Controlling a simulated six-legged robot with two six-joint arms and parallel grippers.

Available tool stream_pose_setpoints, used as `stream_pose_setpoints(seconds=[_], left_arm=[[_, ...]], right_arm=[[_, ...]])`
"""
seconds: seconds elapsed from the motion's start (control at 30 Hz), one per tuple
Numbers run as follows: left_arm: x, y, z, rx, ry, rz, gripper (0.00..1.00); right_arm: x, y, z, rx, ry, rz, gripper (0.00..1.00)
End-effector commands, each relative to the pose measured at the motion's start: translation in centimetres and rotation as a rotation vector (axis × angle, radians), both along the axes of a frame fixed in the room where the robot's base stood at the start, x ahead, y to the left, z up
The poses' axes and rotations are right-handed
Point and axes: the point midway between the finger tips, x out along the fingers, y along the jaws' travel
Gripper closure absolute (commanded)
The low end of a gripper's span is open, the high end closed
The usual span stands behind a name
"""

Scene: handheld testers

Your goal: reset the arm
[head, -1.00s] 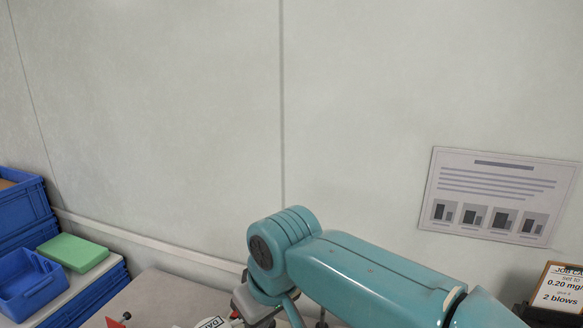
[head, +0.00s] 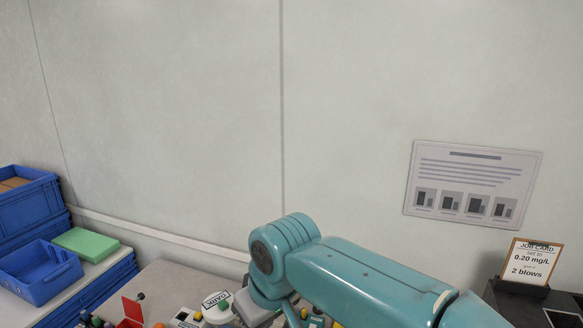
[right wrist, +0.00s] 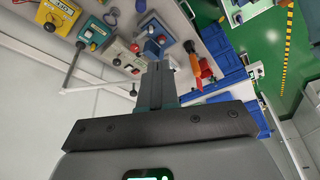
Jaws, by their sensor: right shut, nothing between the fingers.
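My right arm (head: 370,285) comes in from the lower right in the head view, its elbow-like joint at the bottom centre. Its gripper is hidden below the frame edge or behind the arm there. In the right wrist view my right gripper (right wrist: 163,68) has its fingers together and empty, above a light table with testers. My left gripper is not in view.
In the head view, a job card (head: 530,263) reading 0.20 mg/L and 2 blows stands at the right. Blue crates (head: 40,272) and a green block (head: 85,244) are at the left. A poster (head: 472,180) hangs on the wall. A red piece (right wrist: 205,68) is right of the fingers.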

Motion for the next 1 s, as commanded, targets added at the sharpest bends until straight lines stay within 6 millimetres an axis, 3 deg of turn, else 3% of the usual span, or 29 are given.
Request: stream_pose_setpoints(seconds=[0.03,0.37,0.57,0.7,0.8,0.9,1.0], left_arm=[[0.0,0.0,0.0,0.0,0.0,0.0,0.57],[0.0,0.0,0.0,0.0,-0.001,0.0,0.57],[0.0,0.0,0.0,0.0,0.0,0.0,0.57],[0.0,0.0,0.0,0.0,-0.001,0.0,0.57],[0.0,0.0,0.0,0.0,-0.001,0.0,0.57],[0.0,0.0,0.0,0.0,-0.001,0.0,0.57],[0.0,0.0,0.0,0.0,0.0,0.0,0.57]], right_arm=[[0.4,-0.5,-2.1,-0.003,0.025,-0.013,1.0],[1.8,-3.1,-12.8,0.052,0.117,-0.107,1.0],[0.1,-6.6,-22.7,0.111,0.211,-0.232,1.0],[-4.8,-10.8,-31.9,0.173,0.309,-0.408,1.0],[-9.8,-13.5,-36.7,0.211,0.368,-0.556,1.0],[-14.5,-15.4,-39.4,0.232,0.407,-0.685,1.0],[-17.8,-16.6,-40.5,0.241,0.429,-0.773,1.0]])
